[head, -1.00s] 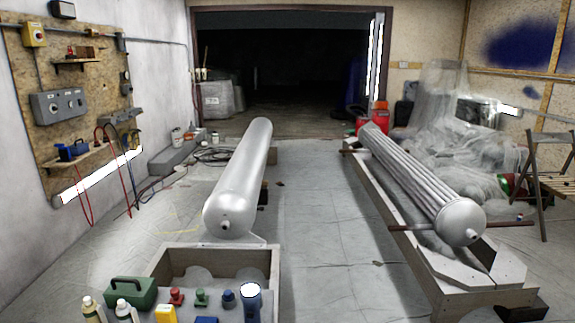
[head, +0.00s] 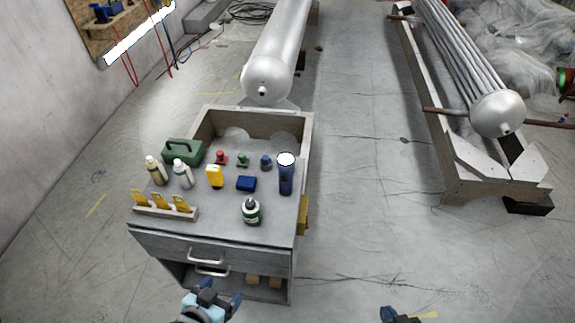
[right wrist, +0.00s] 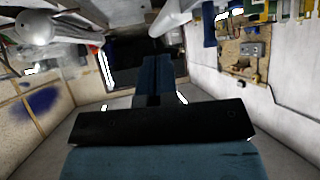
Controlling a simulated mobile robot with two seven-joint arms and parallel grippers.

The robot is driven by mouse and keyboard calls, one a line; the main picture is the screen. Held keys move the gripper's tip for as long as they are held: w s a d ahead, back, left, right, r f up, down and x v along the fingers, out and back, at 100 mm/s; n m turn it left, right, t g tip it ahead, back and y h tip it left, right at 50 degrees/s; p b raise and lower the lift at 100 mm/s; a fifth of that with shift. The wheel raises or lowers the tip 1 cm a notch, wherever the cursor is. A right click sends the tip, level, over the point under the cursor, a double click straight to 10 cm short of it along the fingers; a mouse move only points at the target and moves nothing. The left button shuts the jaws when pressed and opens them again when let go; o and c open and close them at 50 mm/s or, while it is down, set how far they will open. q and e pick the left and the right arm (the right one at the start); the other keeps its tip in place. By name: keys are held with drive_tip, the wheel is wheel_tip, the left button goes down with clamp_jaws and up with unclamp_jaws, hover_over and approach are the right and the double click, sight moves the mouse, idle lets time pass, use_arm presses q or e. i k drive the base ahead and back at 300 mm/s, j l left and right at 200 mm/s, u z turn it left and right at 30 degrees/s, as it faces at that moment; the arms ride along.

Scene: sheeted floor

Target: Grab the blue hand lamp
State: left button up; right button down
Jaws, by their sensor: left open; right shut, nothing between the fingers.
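The blue hand lamp (head: 286,181) stands upright on the grey workbench top (head: 225,227), near its right edge. Its round white lens faces up. My left gripper (head: 221,292) is open and empty in front of the bench, low in the head view, well short of the lamp. My right gripper (head: 388,314) is at the bottom edge of the head view, right of the bench and mostly cut off. In the right wrist view its blue fingers (right wrist: 154,82) are together with nothing between them.
Near the lamp are a blue block (head: 246,184), a small dark-blue item (head: 266,163) and a dark-green bottle (head: 251,212). A green toolbox (head: 184,152), two pale bottles and a yellow device (head: 215,177) stand further left.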

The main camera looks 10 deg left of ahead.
sight(285, 162)
drive_tip(key=i+j, duration=0.1)
drive_tip(key=j, duration=0.25)
drive_tip(key=i+j, duration=0.1)
drive_tip(key=j, duration=0.3)
drive_tip(key=i+j, duration=0.1)
drive_tip(key=j, duration=0.25)
drive_tip(key=j+u, duration=0.1)
drive_tip(key=j, duration=0.25)
drive_tip(key=i+j, duration=0.2)
drive_tip(key=j, duration=0.15)
